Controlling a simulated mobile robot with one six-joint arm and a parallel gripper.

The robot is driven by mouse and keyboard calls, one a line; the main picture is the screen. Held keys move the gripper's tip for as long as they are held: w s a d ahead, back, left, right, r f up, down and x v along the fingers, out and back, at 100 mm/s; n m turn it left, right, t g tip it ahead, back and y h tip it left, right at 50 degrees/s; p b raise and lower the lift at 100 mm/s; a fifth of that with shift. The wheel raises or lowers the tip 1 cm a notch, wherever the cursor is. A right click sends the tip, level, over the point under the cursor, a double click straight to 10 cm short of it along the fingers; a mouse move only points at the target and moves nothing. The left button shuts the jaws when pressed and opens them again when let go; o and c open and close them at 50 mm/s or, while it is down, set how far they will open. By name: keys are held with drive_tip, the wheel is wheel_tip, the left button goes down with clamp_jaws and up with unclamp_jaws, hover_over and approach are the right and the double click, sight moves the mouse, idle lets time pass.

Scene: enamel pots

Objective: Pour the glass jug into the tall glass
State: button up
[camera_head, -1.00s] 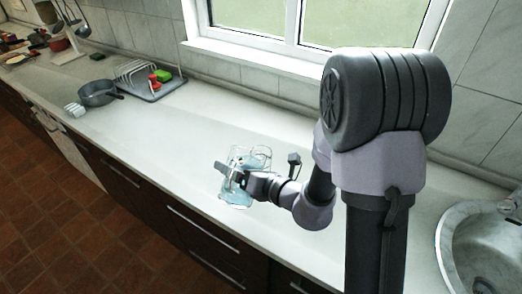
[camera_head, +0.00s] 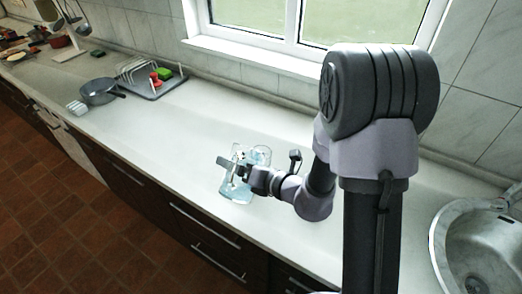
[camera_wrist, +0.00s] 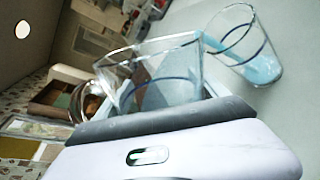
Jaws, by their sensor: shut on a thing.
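My gripper (camera_head: 240,172) is shut on the clear glass jug (camera_wrist: 150,70), whose blue liquid shows through its wall. The jug is tilted, its rim toward the tall glass (camera_wrist: 262,65) in the wrist view. A pale blue streak runs from the jug's rim into the glass, and blue liquid lies in the glass. In the head view, the jug (camera_head: 234,192) is partly hidden by my gripper, and the tall glass (camera_head: 262,156) stands close behind it on the counter.
The pale counter (camera_head: 170,130) is clear around the glassware. A sink (camera_head: 470,245) is at the right. A grey pan (camera_head: 98,92) and a drying rack (camera_head: 150,82) stand far left. The window wall runs behind.

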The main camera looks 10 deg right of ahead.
drive_tip(key=shift+r+m+g+y+p, duration=0.3)
drive_tip(key=shift+r+m+g+p, duration=0.35)
drive_tip(key=shift+p, duration=1.6)
idle(1.7)
drive_tip(key=shift+r, duration=0.1)
